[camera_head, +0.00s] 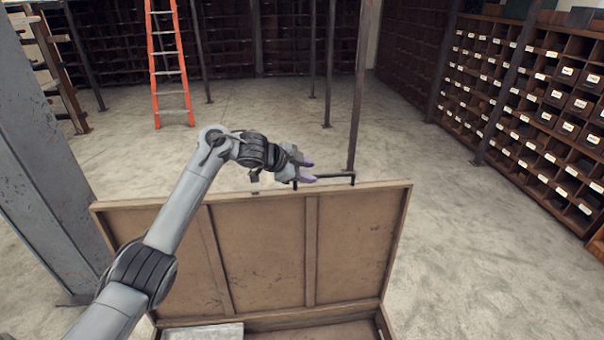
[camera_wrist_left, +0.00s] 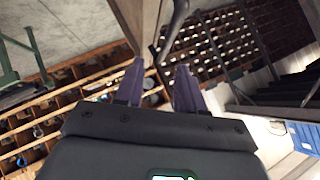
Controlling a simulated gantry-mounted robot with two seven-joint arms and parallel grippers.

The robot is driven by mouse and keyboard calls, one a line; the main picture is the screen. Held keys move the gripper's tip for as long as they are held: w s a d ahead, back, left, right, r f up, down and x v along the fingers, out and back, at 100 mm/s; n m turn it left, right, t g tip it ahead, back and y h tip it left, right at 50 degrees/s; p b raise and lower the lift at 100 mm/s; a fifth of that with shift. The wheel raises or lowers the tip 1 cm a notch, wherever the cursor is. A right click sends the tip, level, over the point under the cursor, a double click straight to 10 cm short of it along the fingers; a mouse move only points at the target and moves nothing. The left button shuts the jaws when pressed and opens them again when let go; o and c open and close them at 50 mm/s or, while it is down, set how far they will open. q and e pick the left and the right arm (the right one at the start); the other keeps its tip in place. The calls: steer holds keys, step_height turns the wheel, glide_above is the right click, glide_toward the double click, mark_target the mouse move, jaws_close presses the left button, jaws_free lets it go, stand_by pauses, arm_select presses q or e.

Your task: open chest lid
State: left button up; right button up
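The chest's brown wooden lid (camera_head: 260,250) stands raised, its panelled inner side facing me in the head view. A thin black handle (camera_head: 335,177) shows along its top edge. My left gripper (camera_head: 311,171) is just above that edge, beside the handle. In the left wrist view its purple fingers (camera_wrist_left: 160,68) are apart with nothing held between them. A dark curved bar (camera_wrist_left: 176,28), which looks like the handle, and a brown lid edge (camera_wrist_left: 138,22) lie beyond the fingertips. The chest body (camera_head: 300,318) shows only at the bottom of the head view. My right gripper is not in view.
A grey metal piece (camera_head: 203,333) shows at the chest's opening. Steel posts (camera_head: 360,90) stand behind the lid, and a large grey column (camera_head: 45,160) stands left. An orange ladder (camera_head: 168,60) and label-fronted shelves (camera_head: 540,110) are farther off. The floor behind the lid is largely clear.

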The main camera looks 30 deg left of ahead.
arm_select(q)
steer(key=shift+v, duration=0.95)
steer(key=shift+d, duration=0.1)
steer(key=s+d+f+n+y, duration=0.15)
steer(key=d+f, duration=0.25)
steer(key=f, duration=0.4)
steer(key=s+d+f+m+y, duration=0.15)
steer(key=d+f, duration=0.25)
steer(key=f, duration=0.5)
steer(key=s+d+f+n, duration=0.3)
steer(key=s+d+f, duration=0.2)
steer(key=s+f, duration=0.5)
steer(key=s+f+n+g, duration=0.1)
steer(key=s+n+g, duration=0.2)
steer(key=s, duration=1.3)
steer(key=s+f+n+g+y, duration=0.1)
steer(key=s+n, duration=0.4)
steer(key=s, duration=1.2)
steer(key=shift+s+f+g+p, duration=0.15)
steer(key=shift+f+g+p, duration=0.3)
steer(key=shift+f+g, duration=0.4)
steer(key=shift+d+r, duration=0.1)
steer(key=shift+r, duration=0.05)
